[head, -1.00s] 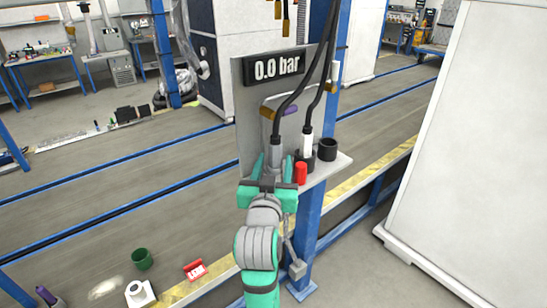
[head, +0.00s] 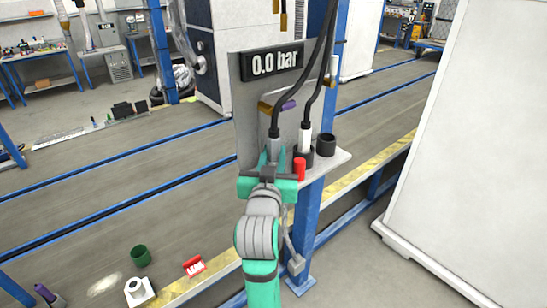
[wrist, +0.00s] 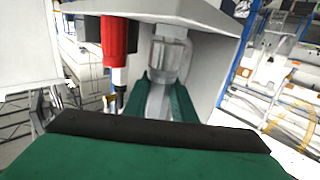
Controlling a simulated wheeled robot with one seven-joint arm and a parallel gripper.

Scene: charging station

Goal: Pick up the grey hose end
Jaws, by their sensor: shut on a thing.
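The grey hose end (head: 275,146) is upright on a black hose above the panel's shelf. My gripper (head: 274,158) is in front of the panel with its green fingers shut around the grey hose end's lower part. In the wrist view the grey hose end (wrist: 168,55) stands between the two green fingers (wrist: 160,100). The fingers and the gripper body hide its lowest part, so I cannot tell whether it touches a holder.
A white hose end (head: 306,138) stands in a black holder just right of my gripper. A red cylinder (head: 299,169) and an empty-looking black cup (head: 326,144) are close by on the shelf (head: 338,158). A panel with a "0.0 bar" display (head: 273,62) rises behind.

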